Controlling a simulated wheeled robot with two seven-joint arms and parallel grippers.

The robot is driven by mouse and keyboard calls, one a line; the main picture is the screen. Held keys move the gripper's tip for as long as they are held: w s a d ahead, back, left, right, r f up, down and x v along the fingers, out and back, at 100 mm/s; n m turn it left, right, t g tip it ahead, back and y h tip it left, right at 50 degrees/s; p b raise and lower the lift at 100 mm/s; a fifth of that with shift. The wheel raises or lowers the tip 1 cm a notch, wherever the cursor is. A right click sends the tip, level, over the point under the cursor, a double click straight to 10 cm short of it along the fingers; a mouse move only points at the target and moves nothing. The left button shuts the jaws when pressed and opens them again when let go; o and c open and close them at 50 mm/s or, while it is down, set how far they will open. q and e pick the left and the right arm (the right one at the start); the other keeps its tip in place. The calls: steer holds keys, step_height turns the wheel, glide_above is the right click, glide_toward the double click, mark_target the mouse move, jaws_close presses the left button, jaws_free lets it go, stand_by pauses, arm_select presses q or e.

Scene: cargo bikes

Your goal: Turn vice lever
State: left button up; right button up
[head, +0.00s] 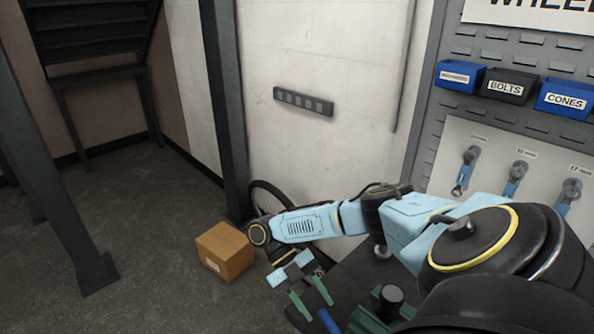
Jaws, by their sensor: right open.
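My right gripper (316,308) is at the lower middle of the head view, its two green fingers apart and pointing down. It hangs over the left edge of the dark workbench (345,275), with nothing visible between the fingers. A green vice-like body (366,320) with a dark round part on top stands just right of it, cut off by the lower frame edge and partly hidden by my arm. A blue rod or handle (328,321) lies beside the fingertips; I cannot tell whether it is the vice lever or whether they touch. My left gripper is out of view.
A cardboard box (226,252) sits on the floor left of the bench. A bike wheel (262,196) stands behind my arm by a dark post (226,120). Blue and black bins (505,86) and hanging wrenches (516,180) are on the right wall panel.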

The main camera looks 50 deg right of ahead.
steer(key=v, duration=0.7)
steer(key=shift+w, duration=0.25)
steer(key=shift+r, duration=0.15)
